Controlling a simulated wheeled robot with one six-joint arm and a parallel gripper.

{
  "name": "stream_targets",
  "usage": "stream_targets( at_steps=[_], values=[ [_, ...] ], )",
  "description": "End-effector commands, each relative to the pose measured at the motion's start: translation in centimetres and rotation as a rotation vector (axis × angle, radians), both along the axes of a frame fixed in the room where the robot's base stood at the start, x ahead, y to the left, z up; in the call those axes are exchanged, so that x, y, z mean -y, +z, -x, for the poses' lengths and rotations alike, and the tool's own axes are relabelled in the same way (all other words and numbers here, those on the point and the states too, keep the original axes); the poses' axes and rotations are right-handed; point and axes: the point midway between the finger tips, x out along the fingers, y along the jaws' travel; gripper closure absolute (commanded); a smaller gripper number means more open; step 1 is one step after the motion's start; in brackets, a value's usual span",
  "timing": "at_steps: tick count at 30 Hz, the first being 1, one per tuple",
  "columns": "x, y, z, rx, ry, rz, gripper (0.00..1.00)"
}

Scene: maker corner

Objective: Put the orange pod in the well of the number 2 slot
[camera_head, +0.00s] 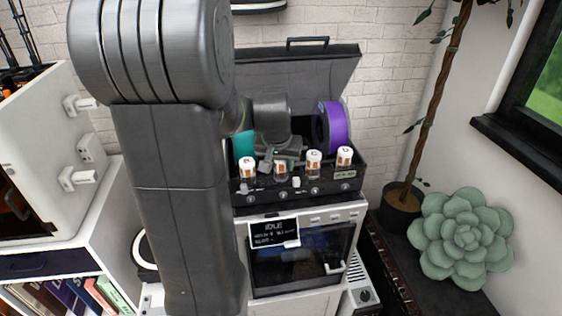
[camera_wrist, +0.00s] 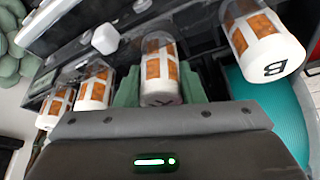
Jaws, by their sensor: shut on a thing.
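Several clear pods with orange and white contents and white lettered caps stand in a row along the front of the black-topped machine (camera_head: 345,184). My gripper (camera_head: 280,163) is over the row, shut on the second pod from the left (camera_head: 281,172). In the wrist view the green finger pads of my gripper (camera_wrist: 160,92) flank this held pod (camera_wrist: 160,62). I cannot tell whether its base is in a well. The leftmost pod (camera_head: 248,168) shows at the right of the wrist view (camera_wrist: 262,32). Round slot labels sit below the row; their numbers are unreadable.
Two more pods (camera_head: 314,161) (camera_head: 344,157) stand to the right. A white knob (camera_head: 296,182) is on the machine's front ledge. Behind are a teal spool (camera_head: 243,146), a purple spool (camera_head: 335,126) and a raised lid (camera_head: 320,68). The screen (camera_head: 273,232) reads IDLE.

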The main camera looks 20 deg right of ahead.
Motion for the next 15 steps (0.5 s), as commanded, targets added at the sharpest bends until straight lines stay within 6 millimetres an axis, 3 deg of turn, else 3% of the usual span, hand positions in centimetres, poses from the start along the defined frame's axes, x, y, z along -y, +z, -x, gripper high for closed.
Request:
stream_targets(
  at_steps=[9,10,12,15],
  values=[
    [0.01,-0.43,-0.01,0.001,0.000,0.001,0.88],
    [0.01,-0.26,-0.02,0.001,0.000,0.001,0.59],
    [0.01,-0.22,-0.01,0.001,0.000,0.001,0.45],
    [0.01,-0.22,-0.01,0.000,0.000,0.000,0.43]
  ],
)
